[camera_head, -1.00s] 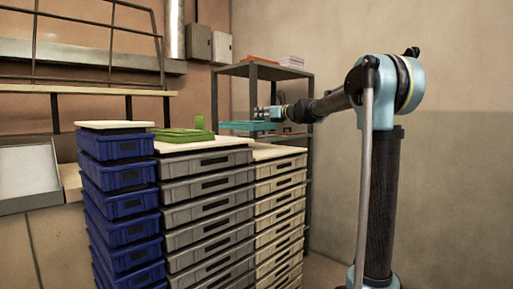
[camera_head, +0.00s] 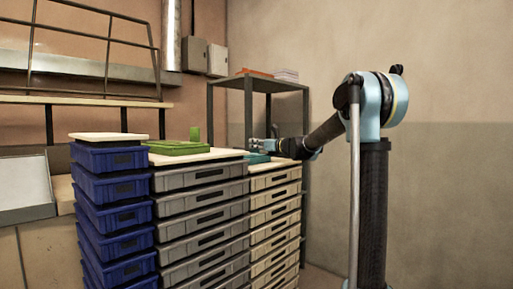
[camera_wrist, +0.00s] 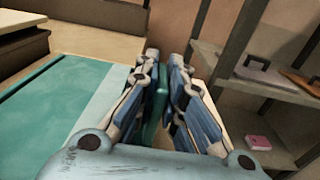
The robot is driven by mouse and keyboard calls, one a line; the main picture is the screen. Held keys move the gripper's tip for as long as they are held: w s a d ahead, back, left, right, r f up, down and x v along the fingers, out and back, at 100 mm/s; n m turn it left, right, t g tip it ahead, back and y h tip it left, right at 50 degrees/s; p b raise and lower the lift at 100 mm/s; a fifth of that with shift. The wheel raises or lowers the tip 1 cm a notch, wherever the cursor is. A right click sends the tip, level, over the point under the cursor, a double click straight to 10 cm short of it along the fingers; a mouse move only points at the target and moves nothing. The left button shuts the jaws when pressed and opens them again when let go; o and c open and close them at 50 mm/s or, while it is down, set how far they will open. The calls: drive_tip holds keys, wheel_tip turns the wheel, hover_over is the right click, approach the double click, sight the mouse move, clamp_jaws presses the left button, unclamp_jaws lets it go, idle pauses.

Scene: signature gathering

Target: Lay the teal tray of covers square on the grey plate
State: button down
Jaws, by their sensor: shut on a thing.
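The teal tray (camera_head: 257,159) shows as a thin strip low over the pale board on the right-hand stack, partly hidden by the board of the middle stack. In the wrist view its flat teal surface (camera_wrist: 55,115) fills the left side. My gripper (camera_wrist: 165,68) is shut on an upright teal-green strip between its fingers, which looks like part of the tray. In the head view my gripper (camera_head: 274,145) is just above the tray. Whether the tray touches what is under it, I cannot tell. I cannot make out a grey plate.
A green tray (camera_head: 178,148) with an upright green piece (camera_head: 195,134) lies on the grey crate stack (camera_head: 205,205). Blue crates (camera_head: 112,190) stand left, cream crates (camera_head: 275,210) right. A dark shelf rack (camera_head: 250,82) stands close behind; its shelves hold a pink item (camera_wrist: 257,142).

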drive_tip(key=c, duration=1.7)
unclamp_jaws()
drive_tip(key=v, duration=1.1)
drive_tip(key=shift+o, duration=0.5)
drive_tip(key=v, duration=0.6)
drive_tip(key=shift+f, duration=0.15)
drive_tip(key=x, duration=1.1)
drive_tip(key=shift+w+a, duration=0.1)
drive_tip(key=shift+a, duration=0.15)
drive_tip(key=shift+r+x, duration=0.15)
drive_tip(key=shift+x, duration=1.2)
drive_tip(key=shift+r+x, duration=0.2)
drive_tip(key=shift+x, duration=1.2)
